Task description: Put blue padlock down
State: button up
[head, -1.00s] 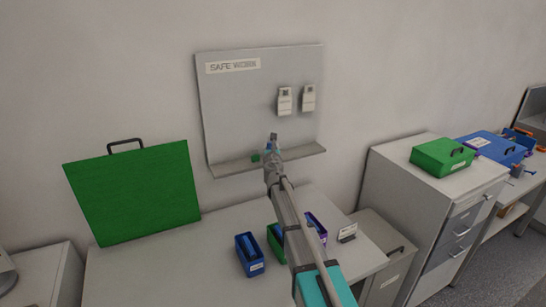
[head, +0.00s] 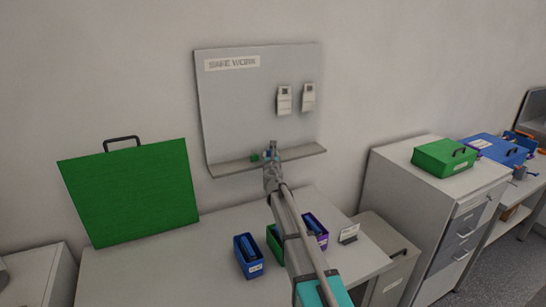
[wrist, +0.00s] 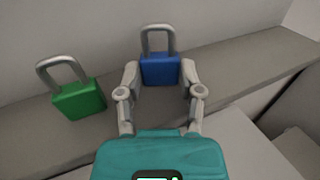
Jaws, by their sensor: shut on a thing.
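The blue padlock (wrist: 160,69) is upright between the fingers of my gripper (wrist: 160,80) in the wrist view, with its grey shackle up. My gripper is shut on its body. The padlock is at the grey shelf (wrist: 225,66) under the safe-work board; I cannot tell whether its base touches the shelf. A green padlock (wrist: 79,99) stands on the shelf to the left, apart from the blue one. In the head view my gripper (head: 270,155) is at the shelf (head: 225,167), and the green padlock (head: 254,157) shows just left of it.
The board (head: 240,105) rises behind the shelf, with two white tags (head: 284,100) hanging on it. The shelf is clear to the right of my gripper. Below, a table holds a blue bin (head: 248,262) and others. A green case (head: 130,195) stands at left.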

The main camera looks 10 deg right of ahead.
jog(key=shift+f, duration=0.1)
jog(key=o, duration=0.9)
jog(key=shift+o, duration=0.2)
jog(key=shift+r, duration=0.2)
jog(key=s, duration=1.2)
jog(key=shift+a, duration=0.45)
jog(key=shift+f, duration=0.1)
